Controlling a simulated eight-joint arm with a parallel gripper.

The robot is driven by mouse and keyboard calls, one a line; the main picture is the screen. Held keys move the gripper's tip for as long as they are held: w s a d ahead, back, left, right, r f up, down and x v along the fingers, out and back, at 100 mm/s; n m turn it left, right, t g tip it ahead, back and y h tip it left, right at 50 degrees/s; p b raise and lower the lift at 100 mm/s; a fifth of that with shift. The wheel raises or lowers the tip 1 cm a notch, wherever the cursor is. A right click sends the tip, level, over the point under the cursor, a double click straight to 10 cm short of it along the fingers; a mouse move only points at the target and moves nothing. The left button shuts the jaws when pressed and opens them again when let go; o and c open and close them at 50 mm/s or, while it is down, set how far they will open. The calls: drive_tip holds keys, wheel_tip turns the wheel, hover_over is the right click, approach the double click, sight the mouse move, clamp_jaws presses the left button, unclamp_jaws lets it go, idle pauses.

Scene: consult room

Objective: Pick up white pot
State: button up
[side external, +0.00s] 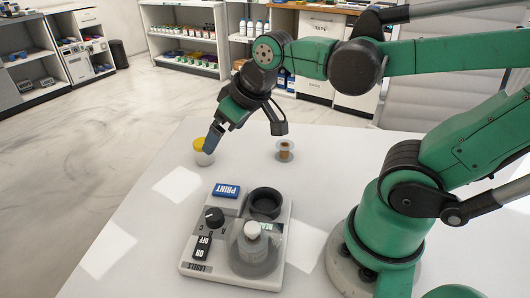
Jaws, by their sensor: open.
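A small white pot (204,158) with a yellow lid stands upright at the far left part of the white table. My gripper (213,138) is over it, with its blue-grey tip pointing down and partly covering the pot's right side in the picture. My gripper is open. I cannot tell whether the tip touches the pot or hangs in front of it.
A label machine (187,262) with knob, buttons and a black ring stands nearer; a white-capped bottle (252,231) sits on its round holder. A small clear container with brown contents (285,150) stands right of the pot. The table's left side is clear.

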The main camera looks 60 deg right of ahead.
sight(202, 143)
drive_tip(key=w+d+f+g, duration=0.2)
drive_tip(key=w, duration=0.2)
drive_tip(key=w+d+f+n+g, duration=0.1)
drive_tip(key=w+d+f+g, duration=0.1)
drive_tip(key=w, duration=0.3)
drive_tip(key=w+d+f+g, duration=0.2)
drive_tip(key=w+f, duration=0.1)
drive_tip(key=w, duration=0.1)
drive_tip(key=shift+w+d+f, duration=0.2)
drive_tip(key=shift+w+d, duration=0.05)
drive_tip(key=shift+w+d+f, duration=0.15)
drive_tip(key=shift+f, duration=3.1)
